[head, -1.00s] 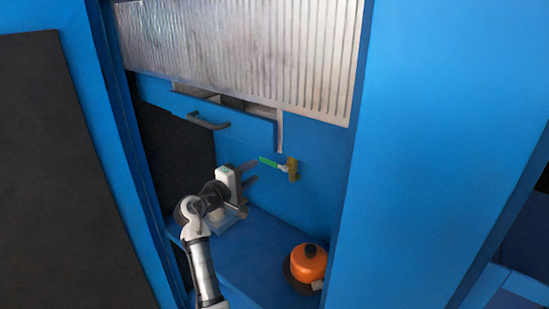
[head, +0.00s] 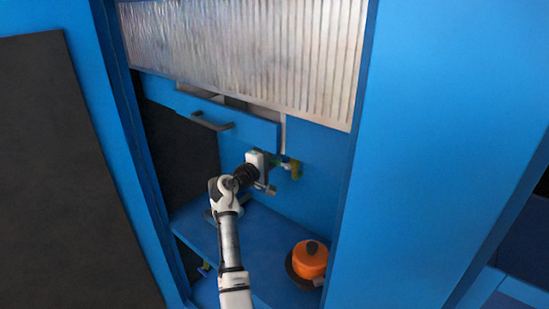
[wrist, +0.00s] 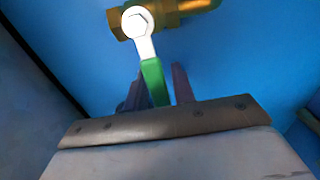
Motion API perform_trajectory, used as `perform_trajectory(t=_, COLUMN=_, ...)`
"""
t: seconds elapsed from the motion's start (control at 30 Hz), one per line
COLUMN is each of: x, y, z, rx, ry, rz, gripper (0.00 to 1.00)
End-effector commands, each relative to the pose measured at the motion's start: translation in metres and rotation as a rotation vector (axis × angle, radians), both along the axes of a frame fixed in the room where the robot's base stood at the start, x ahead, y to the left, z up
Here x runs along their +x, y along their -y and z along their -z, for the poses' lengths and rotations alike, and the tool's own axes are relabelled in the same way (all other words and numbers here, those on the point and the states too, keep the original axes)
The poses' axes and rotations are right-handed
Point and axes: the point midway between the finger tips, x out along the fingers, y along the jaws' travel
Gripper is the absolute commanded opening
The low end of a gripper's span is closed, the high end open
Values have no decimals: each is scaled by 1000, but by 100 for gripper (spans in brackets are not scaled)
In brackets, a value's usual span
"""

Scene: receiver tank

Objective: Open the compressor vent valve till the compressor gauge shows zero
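The valve is a brass body (head: 296,170) on the blue back panel, with a lever that has a white metal hub and a green grip. In the wrist view the brass body (wrist: 180,8) is at the top and the green grip (wrist: 153,80) points down between my two fingers. My gripper (wrist: 160,88) is open around the grip, with a slim gap showing on the right finger's side. In the head view my gripper (head: 273,160) is at the lever and hides most of it. I see no readable gauge in either view.
An orange pot-like object with a dark knob (head: 310,260) stands on the blue shelf (head: 262,235) at the lower right. A drawer-like panel with a dark handle (head: 212,122) is above left. Blue walls frame the opening on both sides.

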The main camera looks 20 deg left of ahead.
Motion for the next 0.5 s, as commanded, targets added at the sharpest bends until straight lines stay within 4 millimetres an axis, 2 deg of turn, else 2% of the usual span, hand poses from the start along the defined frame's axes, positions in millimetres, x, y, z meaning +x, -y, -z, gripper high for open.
perform_trajectory(t=0.03, x=0, y=0, z=0, rx=0, ry=0, rz=0, gripper=19)
perform_trajectory(t=0.2, x=0, y=0, z=0, rx=0, ry=0, rz=0, gripper=0)
perform_trajectory(t=0.5, x=0, y=0, z=0, rx=3, ry=1, rz=0, gripper=0)
